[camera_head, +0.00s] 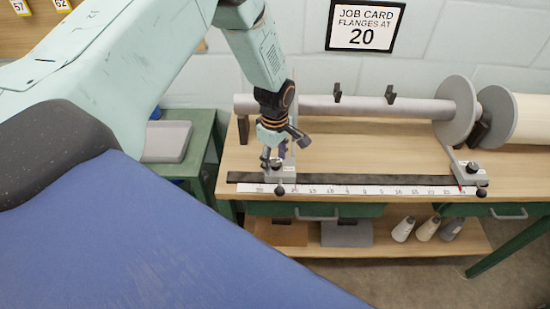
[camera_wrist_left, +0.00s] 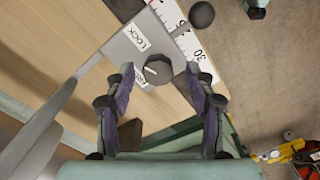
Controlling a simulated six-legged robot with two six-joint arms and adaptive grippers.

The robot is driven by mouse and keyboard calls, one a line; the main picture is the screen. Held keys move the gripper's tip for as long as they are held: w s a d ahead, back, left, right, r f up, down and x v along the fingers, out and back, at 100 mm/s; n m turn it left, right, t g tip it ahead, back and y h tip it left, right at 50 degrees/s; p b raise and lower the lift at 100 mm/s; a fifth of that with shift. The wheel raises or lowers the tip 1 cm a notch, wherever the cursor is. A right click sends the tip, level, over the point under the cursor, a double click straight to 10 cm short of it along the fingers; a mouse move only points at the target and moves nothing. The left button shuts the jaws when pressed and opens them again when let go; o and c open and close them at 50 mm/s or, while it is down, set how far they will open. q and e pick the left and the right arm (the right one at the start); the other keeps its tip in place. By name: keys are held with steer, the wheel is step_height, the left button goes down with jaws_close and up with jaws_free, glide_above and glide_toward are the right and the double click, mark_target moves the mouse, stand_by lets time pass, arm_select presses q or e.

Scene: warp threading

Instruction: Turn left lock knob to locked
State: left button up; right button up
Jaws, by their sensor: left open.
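The left lock knob (camera_wrist_left: 158,69) is a dark round knob with a pale mark, on a grey carriage (camera_wrist_left: 122,50). A LOCK label (camera_wrist_left: 137,37) sits beside it; a second label (camera_wrist_left: 143,75) is partly covered. The mark seems to point towards this second label. In the head view the carriage (camera_head: 280,176) stands at the left end of the ruler. My left gripper (camera_head: 275,157) is open above it. In the left wrist view its fingertips (camera_wrist_left: 159,72) lie either side of the knob; I cannot tell whether they touch it. My right gripper is not in view.
A numbered ruler (camera_head: 345,190) and dark rail (camera_head: 360,179) run along the wooden bench (camera_head: 390,145). A second carriage (camera_head: 468,174) is at the right end. A grey roller (camera_head: 345,105) with a disc flange (camera_head: 457,108) lies behind. The job card (camera_head: 364,25) reads flanges at 20.

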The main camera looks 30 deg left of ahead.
arm_select(q)
steer(key=shift+c, duration=1)
steer(key=shift+w+d, duration=0.1)
steer(key=shift+w, duration=0.1)
steer(key=c, duration=0.9)
steer(key=shift+s+m+p, duration=0.1)
steer(key=shift+m+p, duration=0.3)
steer(key=shift+m, duration=0.7)
steer(key=shift+c, duration=0.2)
steer(key=shift+m, duration=1.1)
steer(key=o, duration=1.1)
steer(key=shift+o, duration=0.2)
steer(key=shift+r, duration=0.1)
